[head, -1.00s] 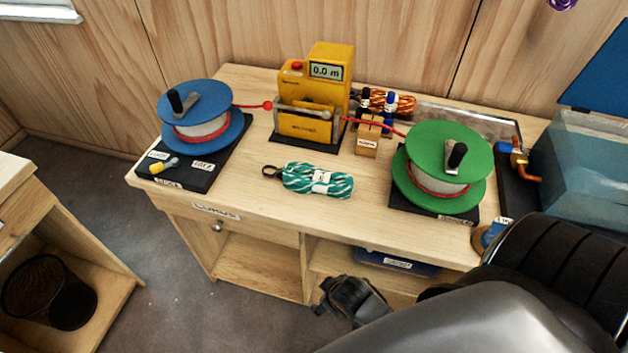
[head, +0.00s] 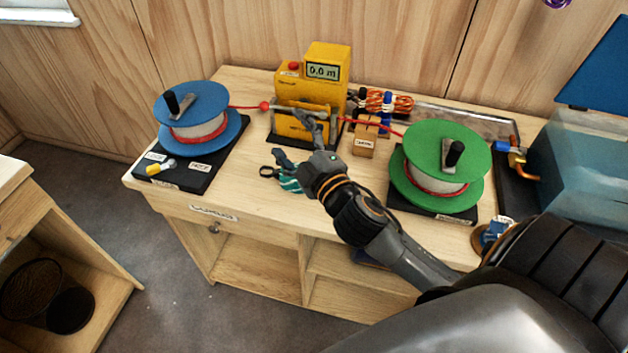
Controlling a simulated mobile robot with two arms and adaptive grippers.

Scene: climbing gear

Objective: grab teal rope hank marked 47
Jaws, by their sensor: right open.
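The teal and white rope hank (head: 289,185) lies on the wooden bench, in the middle between the two reels. Most of it is hidden behind my right gripper; its left end and dark end loop still show. I cannot read any number on it. My right gripper (head: 294,136) is open, with its fingers spread above the hank and in front of the yellow meter. I cannot tell whether it touches the hank. My left gripper is not in view.
The blue reel (head: 196,104) stands to the left and the green reel (head: 438,150) to the right. The yellow length meter (head: 326,72) is behind, with a red cord running to both reels. A small wooden block (head: 364,145) stands right of it. Bare bench lies left of the hank.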

